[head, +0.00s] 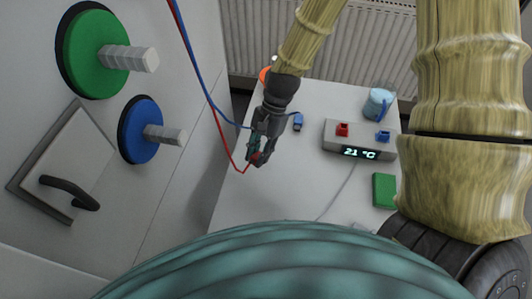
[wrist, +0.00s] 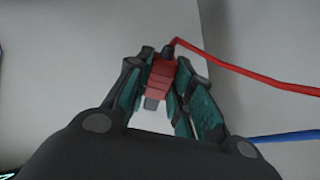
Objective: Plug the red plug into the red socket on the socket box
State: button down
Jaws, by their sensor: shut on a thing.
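My gripper (head: 258,157) is over the left part of the white table, shut on the red plug (wrist: 161,75). In the wrist view the red plug sits between both fingers (wrist: 160,85), with the red cable (wrist: 240,78) leaving its far end and a grey tip at its near end. In the head view only a bit of red shows at the fingertips. The socket box (head: 333,131) stands on the table to the right of my gripper, apart from the plug. The red socket (head: 342,129) is on its left and the blue socket (head: 383,136) on its right.
The blue plug (head: 298,121) lies on the table between my gripper and the socket box. The blue cable (head: 207,95) hangs at the left. A green block (head: 384,190) and a light-blue container (head: 378,104) are near the box. A cabinet with green (head: 95,52) and blue knobs (head: 141,130) stands left.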

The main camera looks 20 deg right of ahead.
jog(key=shift+w+a+r+m+y, duration=0.15)
jog(key=shift+w+r+m+y, duration=0.35)
jog(key=shift+r+m+y, duration=0.3)
jog(key=d+r+m+t+y+p, duration=0.1)
jog(key=d+r+m+t+y, duration=0.2)
jog(key=d, duration=0.4)
jog(key=w+d+r+m+t+y+p, duration=0.1)
jog(key=d+r+m+t+y, duration=0.2)
jog(key=d, duration=0.4)
jog(key=d+r+m+t+y+p, duration=0.1)
jog(key=d+r+m+t+y, duration=0.1)
jog(key=d+r+m+t, duration=0.3)
jog(key=s+d+f+t, duration=0.2)
jog(key=s+d, duration=0.3)
jog(key=d, duration=0.7)
jog(key=shift+w+a+f+b, duration=0.1)
jog(key=shift+a+f+b, duration=0.05)
jog(key=shift+f+b, duration=1.3)
jog(key=shift+a+f+b, duration=0.15)
jog(key=shift+f+b, duration=1.15)
jog(key=shift+b, duration=0.25)
jog(key=shift+p, duration=0.95)
